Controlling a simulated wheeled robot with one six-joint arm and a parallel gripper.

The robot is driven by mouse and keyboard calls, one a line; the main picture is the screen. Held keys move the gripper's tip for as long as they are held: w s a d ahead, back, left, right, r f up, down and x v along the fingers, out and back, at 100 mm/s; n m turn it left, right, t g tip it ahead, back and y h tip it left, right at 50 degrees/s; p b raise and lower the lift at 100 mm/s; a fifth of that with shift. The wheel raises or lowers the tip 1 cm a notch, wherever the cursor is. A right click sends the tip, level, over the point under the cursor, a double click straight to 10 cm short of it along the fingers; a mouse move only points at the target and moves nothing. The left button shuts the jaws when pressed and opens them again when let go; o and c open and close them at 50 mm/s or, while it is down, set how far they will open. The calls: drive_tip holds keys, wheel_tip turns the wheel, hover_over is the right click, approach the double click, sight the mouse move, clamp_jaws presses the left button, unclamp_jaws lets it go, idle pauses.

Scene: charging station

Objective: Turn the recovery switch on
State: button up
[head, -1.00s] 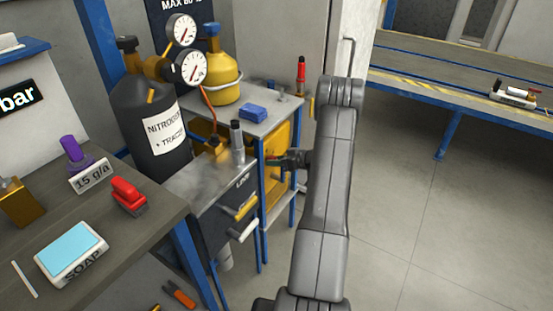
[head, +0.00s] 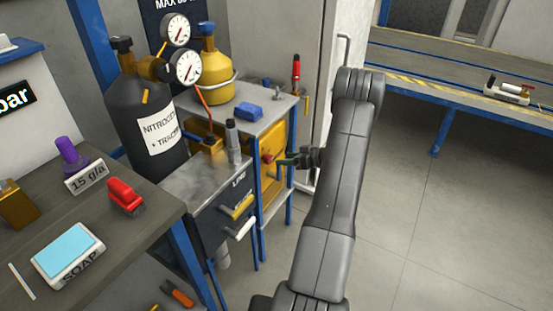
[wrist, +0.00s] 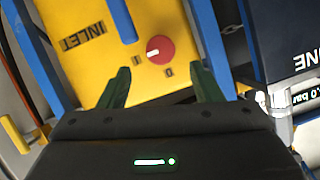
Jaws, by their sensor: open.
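The switch is a red round knob (wrist: 160,49) on a yellow panel (wrist: 90,62) marked INLET in the wrist view. A white mark on the knob points to the lower left, toward a small dark mark; another small mark sits below the knob. I cannot tell which mark means on. In the head view the red knob (head: 268,158) shows on the front of the yellow unit (head: 276,137). My gripper (wrist: 160,70) is open, with its two green fingers apart just below the knob and nothing between them. In the head view my gripper (head: 284,161) is just right of the knob.
A dark LINE unit (wrist: 295,35) stands beside the yellow panel. A blue frame post (head: 289,190) runs near my gripper. A black nitrogen cylinder (head: 148,120) and a yellow cylinder (head: 209,72) stand behind. The floor at right is clear.

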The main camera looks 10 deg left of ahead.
sight(271, 159)
drive_tip(key=v, duration=0.7)
drive_tip(key=x, duration=1.3)
drive_tip(key=shift+a+f+b, duration=0.15)
drive_tip(key=shift+a+b, duration=0.2)
drive_tip(key=shift+b, duration=0.05)
drive_tip(key=shift+w+a+f+b, duration=0.1)
drive_tip(key=shift+b, duration=0.2)
